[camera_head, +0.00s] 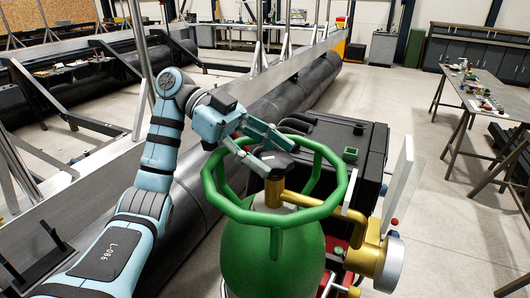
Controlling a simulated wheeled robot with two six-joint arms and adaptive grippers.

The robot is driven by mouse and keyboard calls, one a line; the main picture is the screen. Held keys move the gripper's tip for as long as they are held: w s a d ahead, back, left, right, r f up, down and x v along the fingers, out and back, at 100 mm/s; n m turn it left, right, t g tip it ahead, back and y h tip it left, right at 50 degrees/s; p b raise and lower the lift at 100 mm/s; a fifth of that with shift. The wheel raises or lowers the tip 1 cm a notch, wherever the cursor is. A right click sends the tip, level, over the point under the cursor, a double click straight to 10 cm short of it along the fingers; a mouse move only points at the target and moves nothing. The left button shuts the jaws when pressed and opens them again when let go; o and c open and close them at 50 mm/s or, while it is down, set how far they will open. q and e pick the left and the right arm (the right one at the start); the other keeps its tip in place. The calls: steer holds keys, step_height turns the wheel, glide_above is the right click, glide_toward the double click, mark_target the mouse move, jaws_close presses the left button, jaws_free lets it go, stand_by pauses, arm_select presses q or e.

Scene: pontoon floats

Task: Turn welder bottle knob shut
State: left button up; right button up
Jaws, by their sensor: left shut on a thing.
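The welder bottle (272,262) is a green cylinder standing upright in front of me, with a green ring guard (332,212) around its top. Its dark knob (277,142) sits above the brass valve (292,203) inside the ring. A brass regulator (371,257) sticks out to the right. My left gripper (268,148) reaches over the ring from the left and is shut on the knob, with its fingers at either side of it. The fingers partly hide the knob. My right gripper is not in view.
A dark welder machine (343,147) stands right behind the bottle, with a pale upright panel (398,183) at its right. Long black pontoon floats (207,203) and a metal beam run behind my left arm. A table with tools (488,88) stands at right. The floor between is clear.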

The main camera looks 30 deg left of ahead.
arm_select(q)
steer(key=shift+f, duration=0.1)
steer(key=o, duration=1.1)
steer(key=shift+s+d, duration=0.1)
steer(key=shift+t, duration=0.3)
